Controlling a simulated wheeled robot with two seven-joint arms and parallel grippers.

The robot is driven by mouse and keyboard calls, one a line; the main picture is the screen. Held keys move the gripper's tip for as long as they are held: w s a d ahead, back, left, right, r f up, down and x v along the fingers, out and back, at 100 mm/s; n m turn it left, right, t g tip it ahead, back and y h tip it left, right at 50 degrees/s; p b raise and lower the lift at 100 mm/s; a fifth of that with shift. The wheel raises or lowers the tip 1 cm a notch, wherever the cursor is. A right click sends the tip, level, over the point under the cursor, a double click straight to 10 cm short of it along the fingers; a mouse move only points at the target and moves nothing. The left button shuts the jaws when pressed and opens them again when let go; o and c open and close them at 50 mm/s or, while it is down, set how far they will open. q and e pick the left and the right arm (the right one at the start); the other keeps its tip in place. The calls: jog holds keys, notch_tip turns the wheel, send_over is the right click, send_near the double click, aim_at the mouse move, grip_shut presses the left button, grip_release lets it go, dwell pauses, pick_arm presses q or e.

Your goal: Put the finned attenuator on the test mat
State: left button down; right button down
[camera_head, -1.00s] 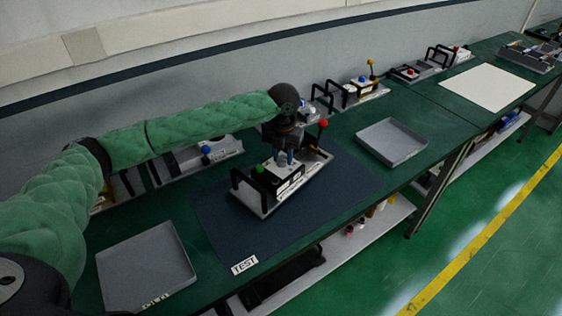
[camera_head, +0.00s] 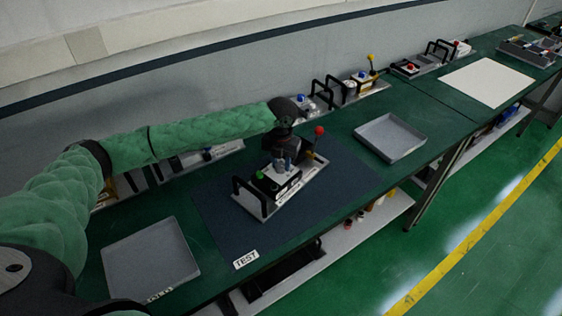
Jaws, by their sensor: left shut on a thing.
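The unit in my left gripper, which I take to be the finned attenuator (camera_head: 277,188), is a light plate with a black-and-white body, a dark handle, a green knob and a red-tipped lever. Its fins are too small to make out. It is over the middle of the dark blue test mat (camera_head: 222,224), roughly level. I cannot tell whether its plate touches the mat. My left gripper (camera_head: 283,165) comes down from above and is shut on its middle; the wrist hides part of its back. My right gripper is not in view.
An empty grey tray (camera_head: 150,262) lies left of the mat and another tray (camera_head: 390,138) to its right. Similar units (camera_head: 364,84) line the bench's wall side. A white sheet (camera_head: 487,82) lies farther right. The mat's front part is clear.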

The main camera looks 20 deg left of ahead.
aim_at(281, 164)
pick_arm(q)
jog(key=c, duration=1.1)
grip_release()
jog(key=shift+o, duration=0.2)
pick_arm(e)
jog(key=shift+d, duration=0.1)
pick_arm(q)
jog(key=shift+r, duration=0.2)
jog(key=shift+r+b, duration=0.35)
jog(key=shift+b, duration=0.05)
notch_tip(281, 164, up, 4)
jog(key=shift+f+b, duration=0.1)
jog(key=shift+b, duration=0.9)
notch_tip(281, 164, up, 7)
jog(key=b, duration=0.2)
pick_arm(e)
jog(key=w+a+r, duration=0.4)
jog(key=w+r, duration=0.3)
